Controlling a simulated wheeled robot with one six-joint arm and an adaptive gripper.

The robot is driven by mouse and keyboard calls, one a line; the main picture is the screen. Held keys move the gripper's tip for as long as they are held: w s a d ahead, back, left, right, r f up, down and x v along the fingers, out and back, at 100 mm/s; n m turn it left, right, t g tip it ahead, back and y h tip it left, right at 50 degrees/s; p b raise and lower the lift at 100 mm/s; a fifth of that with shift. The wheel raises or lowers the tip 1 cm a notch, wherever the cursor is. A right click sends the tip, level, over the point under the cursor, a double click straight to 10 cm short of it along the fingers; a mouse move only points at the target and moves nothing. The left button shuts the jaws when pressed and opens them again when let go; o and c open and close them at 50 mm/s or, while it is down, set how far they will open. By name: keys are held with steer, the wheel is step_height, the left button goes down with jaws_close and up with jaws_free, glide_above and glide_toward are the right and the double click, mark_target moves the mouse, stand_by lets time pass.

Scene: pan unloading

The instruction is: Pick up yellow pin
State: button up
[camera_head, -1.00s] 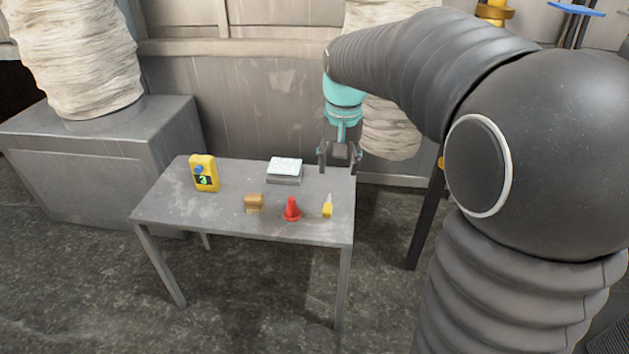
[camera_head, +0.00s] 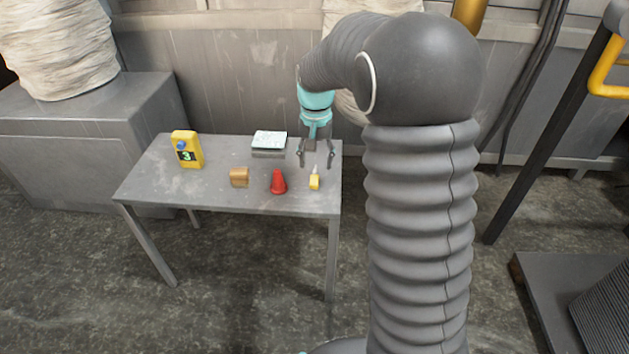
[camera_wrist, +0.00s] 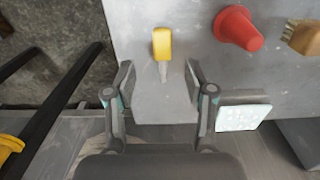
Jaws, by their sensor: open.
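The yellow pin (camera_head: 315,182) lies near the right edge of the grey table (camera_head: 220,197), right of the red cone. It has a yellow body and a thin pale tip. My gripper (camera_head: 316,163) is over the right end of the table, just behind the pin in the head view. In the wrist view the pin (camera_wrist: 162,44) is beyond the fingertips, its pale tip pointing back between them. My gripper (camera_wrist: 158,75) is open and empty, with a finger on each side of the pin's line. The exact height above the table is hard to tell.
A red cone (camera_head: 278,182) stands close to the left of the pin. A brown brush-like block (camera_head: 239,177), a yellow device with a display (camera_head: 187,149) and a white-topped box (camera_head: 268,144) are also on the table. Open floor (camera_head: 250,290) lies in front.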

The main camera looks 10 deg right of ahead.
mark_target(315, 177)
steer(key=shift+w+a+f, duration=0.1)
steer(key=shift+w+f, duration=0.05)
steer(key=shift+f, duration=1.25)
steer(key=shift+w+f, duration=0.1)
steer(key=shift+f, duration=1.3)
jaws_close()
